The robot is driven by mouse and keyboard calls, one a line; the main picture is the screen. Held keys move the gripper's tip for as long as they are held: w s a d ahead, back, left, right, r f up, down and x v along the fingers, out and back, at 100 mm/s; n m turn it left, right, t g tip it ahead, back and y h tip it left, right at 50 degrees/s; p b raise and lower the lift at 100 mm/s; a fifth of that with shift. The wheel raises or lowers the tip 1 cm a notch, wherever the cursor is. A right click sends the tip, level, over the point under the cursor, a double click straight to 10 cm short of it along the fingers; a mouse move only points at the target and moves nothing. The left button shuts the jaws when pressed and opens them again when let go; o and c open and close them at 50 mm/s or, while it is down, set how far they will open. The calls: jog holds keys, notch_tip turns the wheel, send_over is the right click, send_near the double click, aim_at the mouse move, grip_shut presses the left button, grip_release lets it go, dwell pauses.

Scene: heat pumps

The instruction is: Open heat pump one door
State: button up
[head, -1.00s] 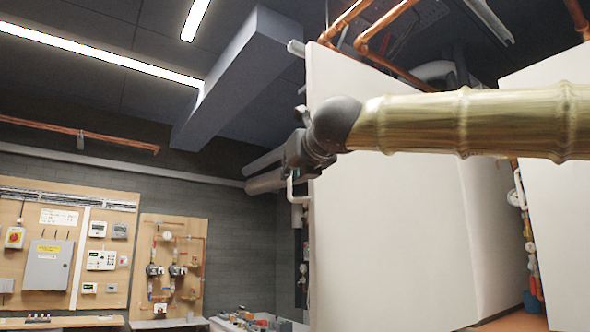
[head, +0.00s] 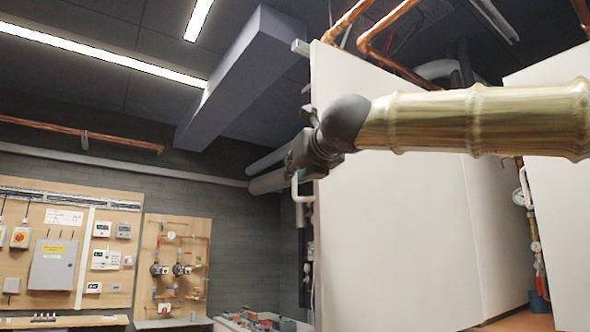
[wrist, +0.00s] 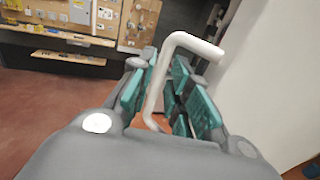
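A large white panel door (head: 395,225) fills the middle right of the head view, and its surface also shows at the right of the wrist view (wrist: 255,85). A white bent bar handle (wrist: 188,42) projects from it; in the head view part of the handle (head: 295,188) shows beside the door's left edge. My gripper (wrist: 165,75) has its teal fingers on both sides of the handle's long bar and appears shut on it. The lower end of the bar is partly hidden by the fingers. No door gap is clearly visible.
Another white unit (head: 555,190) stands at the right, with pipes and gauges in the gap. Copper pipes (head: 385,50) run above the door. Wooden boards with meters and pumps (head: 175,265) hang on the far wall. The red floor (wrist: 60,115) left of my gripper is clear.

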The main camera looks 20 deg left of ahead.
jog(key=v, duration=1.1)
jog(key=shift+s+d, duration=0.1)
